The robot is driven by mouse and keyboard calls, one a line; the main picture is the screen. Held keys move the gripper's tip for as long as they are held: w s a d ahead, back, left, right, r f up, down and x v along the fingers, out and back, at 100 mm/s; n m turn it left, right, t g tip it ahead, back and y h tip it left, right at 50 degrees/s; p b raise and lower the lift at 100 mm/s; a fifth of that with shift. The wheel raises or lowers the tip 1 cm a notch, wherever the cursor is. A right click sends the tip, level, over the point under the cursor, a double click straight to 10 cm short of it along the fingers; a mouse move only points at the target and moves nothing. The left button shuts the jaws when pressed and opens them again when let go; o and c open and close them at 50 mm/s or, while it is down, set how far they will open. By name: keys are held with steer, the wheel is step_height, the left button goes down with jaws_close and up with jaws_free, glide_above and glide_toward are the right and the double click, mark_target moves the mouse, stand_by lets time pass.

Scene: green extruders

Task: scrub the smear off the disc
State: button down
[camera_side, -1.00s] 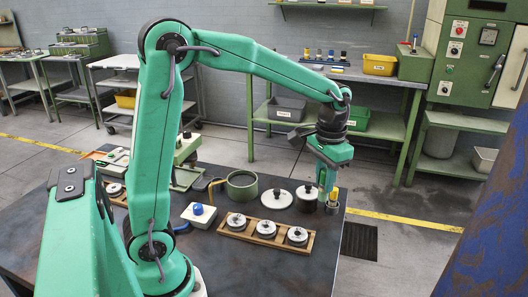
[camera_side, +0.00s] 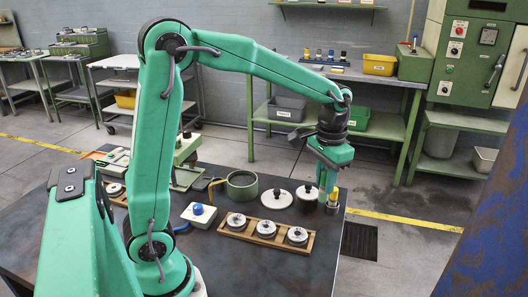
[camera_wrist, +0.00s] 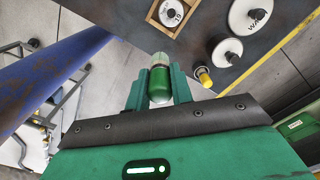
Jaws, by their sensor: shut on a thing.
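My gripper (camera_wrist: 160,86) is shut on a green cylinder with a pale tip (camera_wrist: 161,58), perhaps a brush or scrubber handle. In the side view my gripper (camera_side: 327,186) points down at the right end of the dark table, by a metal cup (camera_side: 332,208) that holds a yellow-topped tool (camera_side: 334,194). The yellow tool also shows beside the held cylinder in the wrist view (camera_wrist: 204,76). Several pale discs sit on the table; three lie in a wooden rack (camera_side: 252,236), one of them a disc (camera_side: 297,235) at its right end. I cannot make out a smear on any disc.
A green pot (camera_side: 242,186) and a white box with a blue knob (camera_side: 199,214) stand farther left. The table's front area is bare.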

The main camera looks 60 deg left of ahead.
steer(key=shift+s+a+f, duration=0.3)
steer(key=shift+f, duration=1.65)
steer(key=shift+s+a+f, duration=0.25)
steer(key=shift+s+f, duration=0.1)
steer(key=shift+f, duration=1.65)
steer(key=shift+s+a+f, duration=0.3)
steer(key=shift+f, duration=1.65)
steer(key=shift+s+a+f, duration=0.15)
steer(key=shift+f, duration=0.15)
steer(key=shift+s+a, duration=1)
steer(key=shift+s, duration=0.15)
steer(key=shift+s+a, duration=0.7)
steer(key=shift+s, duration=0.2)
steer(key=shift+w+d+f, duration=0.1)
steer(key=shift+w+d, duration=0.8)
steer(key=shift+w, duration=0.2)
steer(key=shift+w+d, duration=0.9)
steer(key=shift+w, duration=0.15)
steer(key=shift+d, duration=0.25)
steer(key=shift+s+a, duration=1)
steer(key=shift+s, duration=0.2)
steer(key=shift+s+a, duration=0.95)
steer(key=shift+s, duration=0.25)
steer(key=shift+w+d, duration=1)
steer(key=shift+w, duration=0.2)
steer(key=shift+w+d, duration=0.95)
steer(key=shift+w, duration=0.25)
step_height(320, 180, up, 8)
